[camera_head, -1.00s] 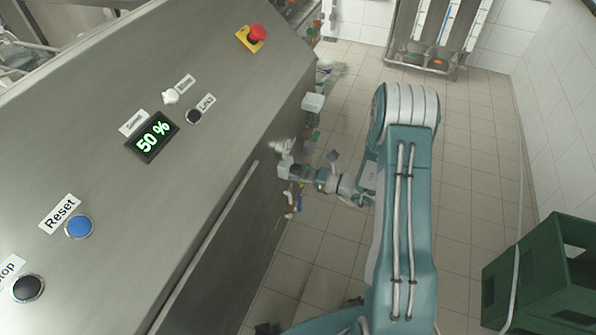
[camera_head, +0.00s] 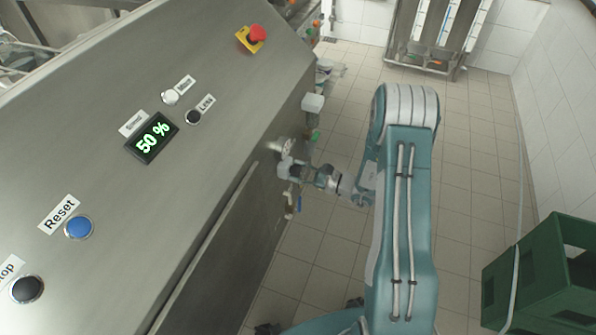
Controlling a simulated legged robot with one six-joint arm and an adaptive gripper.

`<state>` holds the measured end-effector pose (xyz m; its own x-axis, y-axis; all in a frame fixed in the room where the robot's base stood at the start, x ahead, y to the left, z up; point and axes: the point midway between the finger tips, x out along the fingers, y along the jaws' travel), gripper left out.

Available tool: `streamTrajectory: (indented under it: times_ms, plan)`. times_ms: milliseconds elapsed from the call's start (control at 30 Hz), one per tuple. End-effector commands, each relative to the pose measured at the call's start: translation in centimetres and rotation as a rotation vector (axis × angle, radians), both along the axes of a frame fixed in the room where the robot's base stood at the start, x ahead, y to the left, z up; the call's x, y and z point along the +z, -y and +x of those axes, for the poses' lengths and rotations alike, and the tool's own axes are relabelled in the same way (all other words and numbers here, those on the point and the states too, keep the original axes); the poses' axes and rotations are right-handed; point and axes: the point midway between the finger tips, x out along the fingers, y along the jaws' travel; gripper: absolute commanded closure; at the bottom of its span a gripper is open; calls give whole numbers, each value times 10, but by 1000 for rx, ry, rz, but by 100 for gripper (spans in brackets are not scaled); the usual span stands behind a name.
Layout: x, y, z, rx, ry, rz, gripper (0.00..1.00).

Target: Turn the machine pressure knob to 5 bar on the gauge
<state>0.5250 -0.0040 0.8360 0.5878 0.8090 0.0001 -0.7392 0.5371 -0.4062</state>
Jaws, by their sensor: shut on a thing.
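My gripper (camera_head: 286,167) is at the right side face of the steel machine (camera_head: 130,230), at the end of my teal arm, which bends in from the right. It is shut on a small part at the machine's side, where the pressure knob seems to be. The knob itself is mostly hidden by the gripper and too small to make out. I cannot make out a pressure gauge or its needle. The display (camera_head: 152,138) on the machine's top reads 50 %.
The panel has a red emergency stop (camera_head: 257,34), a blue Reset button (camera_head: 78,227) and a black Stop button (camera_head: 27,289). Small fittings (camera_head: 313,103) stick out along the machine's side. A green crate (camera_head: 545,280) stands at lower right. The tiled floor between is mostly clear.

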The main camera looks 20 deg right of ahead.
Motion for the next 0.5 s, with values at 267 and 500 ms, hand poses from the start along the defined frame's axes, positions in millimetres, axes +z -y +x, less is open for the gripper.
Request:
streamTrajectory:
  times_ms: [267,500]
  plan:
    - [0,0,1,-3,3,-4,95]
    - [0,0,1,-1,3,-3,13]
